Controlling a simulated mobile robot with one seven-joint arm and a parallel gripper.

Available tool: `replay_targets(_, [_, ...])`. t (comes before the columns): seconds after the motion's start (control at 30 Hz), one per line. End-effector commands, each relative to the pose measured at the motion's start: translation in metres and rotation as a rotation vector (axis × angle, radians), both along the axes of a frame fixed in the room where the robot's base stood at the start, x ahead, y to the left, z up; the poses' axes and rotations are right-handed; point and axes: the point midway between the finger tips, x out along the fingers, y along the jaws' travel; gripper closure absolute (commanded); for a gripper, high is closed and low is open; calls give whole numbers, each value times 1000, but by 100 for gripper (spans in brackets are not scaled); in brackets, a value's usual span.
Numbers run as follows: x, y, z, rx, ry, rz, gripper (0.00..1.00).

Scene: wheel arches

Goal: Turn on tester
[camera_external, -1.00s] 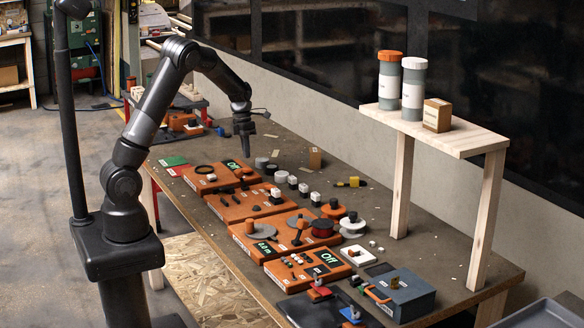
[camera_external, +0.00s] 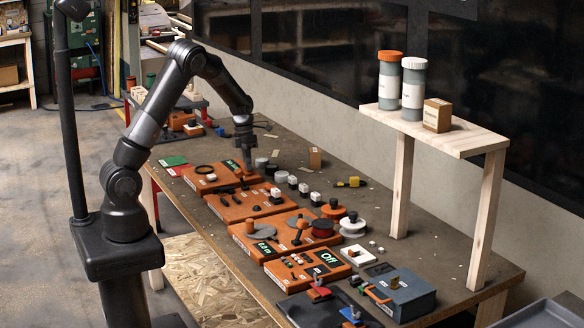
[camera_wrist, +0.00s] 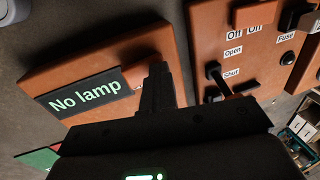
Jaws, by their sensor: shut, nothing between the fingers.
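The tester is most likely the orange panel (camera_external: 200,182) at the far end of the bench. Its dark display (camera_wrist: 88,93) reads "No lamp" in green in the wrist view; the same display (camera_external: 231,166) is small in the external view. My gripper (camera_external: 248,172) is shut and empty, pointing down at this panel's right end. In the wrist view my shut fingers (camera_wrist: 158,75) are over the panel's edge beside the display. They hide what lies beneath them, so I cannot tell whether they touch a switch.
A neighbouring orange panel (camera_wrist: 250,60) has levers and labels "Open", "Shut" and "Fuse". A nearer panel's display (camera_external: 328,257) reads "Off". Several small black and white pieces (camera_external: 282,177) stand right of the panels. A wooden shelf (camera_external: 465,138) holds two canisters and a box.

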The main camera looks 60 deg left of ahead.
Motion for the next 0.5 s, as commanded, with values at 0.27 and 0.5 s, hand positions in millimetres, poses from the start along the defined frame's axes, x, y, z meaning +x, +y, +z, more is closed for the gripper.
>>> replay_targets(0.27, [0, 8, 1, 2, 0, 2, 100])
replay_targets(0.5, [0, 17, 3, 3, 0, 2, 100])
